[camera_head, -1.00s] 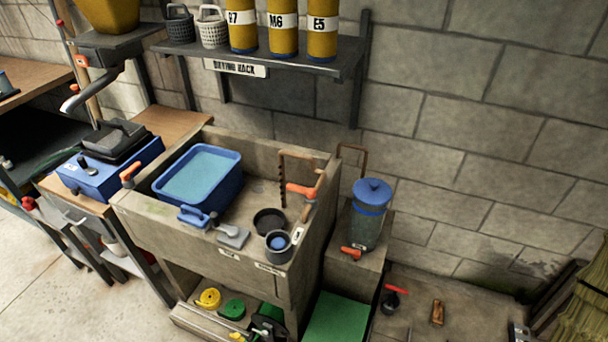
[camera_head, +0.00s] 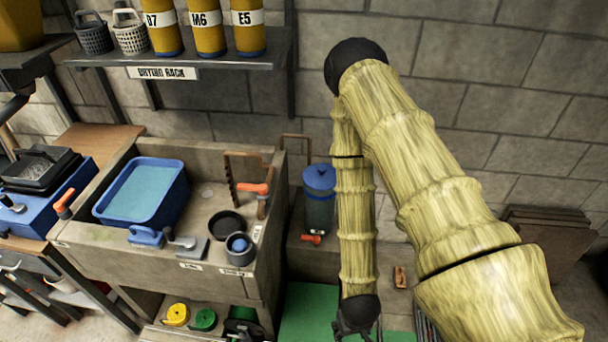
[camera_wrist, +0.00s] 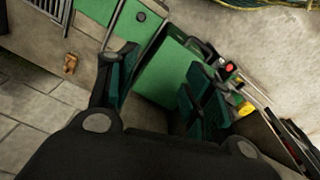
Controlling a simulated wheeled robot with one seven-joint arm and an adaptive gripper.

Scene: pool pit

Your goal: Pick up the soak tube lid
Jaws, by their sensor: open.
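No label I can read marks the soak tube lid, so I cannot tell which piece it is. A round blue lid (camera_head: 319,178) sits on a clear blue-tinted jar (camera_head: 319,212) right of the stone sink. A dark cup (camera_head: 240,257) with a blue disc (camera_head: 239,244) in it stands at the sink's front right corner. A dark round dish (camera_head: 227,224) lies behind it. My gripper (camera_head: 357,330) hangs low, right of the sink and below the jar, apart from all of these. In the wrist view my gripper (camera_wrist: 160,88) is open and empty, over a green panel (camera_wrist: 165,68).
The stone sink (camera_head: 150,250) holds a blue basin (camera_head: 145,190) of water. A drying rack shelf (camera_head: 215,62) with yellow tubes and baskets juts from the wall above. Yellow and green coils (camera_head: 203,320) lie below the sink.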

